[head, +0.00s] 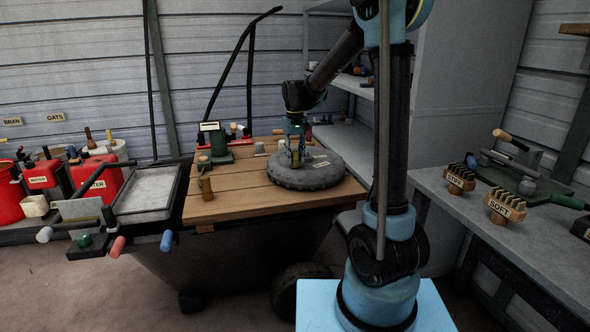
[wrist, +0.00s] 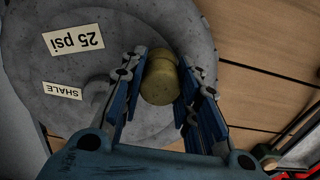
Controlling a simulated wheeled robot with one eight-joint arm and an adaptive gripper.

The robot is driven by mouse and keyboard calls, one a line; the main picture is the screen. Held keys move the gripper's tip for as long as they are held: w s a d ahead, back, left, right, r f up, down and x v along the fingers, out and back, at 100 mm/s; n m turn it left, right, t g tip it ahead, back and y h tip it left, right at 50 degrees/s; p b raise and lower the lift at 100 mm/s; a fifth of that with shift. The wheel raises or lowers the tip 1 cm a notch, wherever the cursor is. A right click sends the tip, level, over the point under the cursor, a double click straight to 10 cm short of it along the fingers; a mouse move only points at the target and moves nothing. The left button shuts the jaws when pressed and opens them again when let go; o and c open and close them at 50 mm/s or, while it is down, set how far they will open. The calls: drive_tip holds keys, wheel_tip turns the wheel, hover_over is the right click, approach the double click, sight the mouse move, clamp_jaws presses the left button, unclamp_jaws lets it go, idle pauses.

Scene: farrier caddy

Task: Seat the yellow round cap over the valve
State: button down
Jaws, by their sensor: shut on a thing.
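My gripper (head: 296,155) is over the left part of a grey tyre (head: 308,178) that lies flat on the wooden table. In the wrist view its two blue fingers (wrist: 161,92) are shut on the yellow round cap (wrist: 159,70), one on each side. The cap is near the edge of the tyre (wrist: 105,20), which bears labels reading "25 psi" and "SHALE". The valve cannot be made out; the cap and fingers may hide it. I cannot tell whether the cap touches the tyre or the valve.
On the wooden table (head: 232,186), a brownish cylinder (head: 206,188) stands at the front left and a green device (head: 217,141) at the back left. A grey tray (head: 147,190) lies left of the table. A bench with brushes (head: 505,206) is at right.

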sight(295, 151)
drive_tip(key=shift+f, duration=0.15)
drive_tip(key=c, duration=1.1)
unclamp_jaws()
wheel_tip(295, 151, up, 12)
drive_tip(key=shift+w+f, duration=0.1)
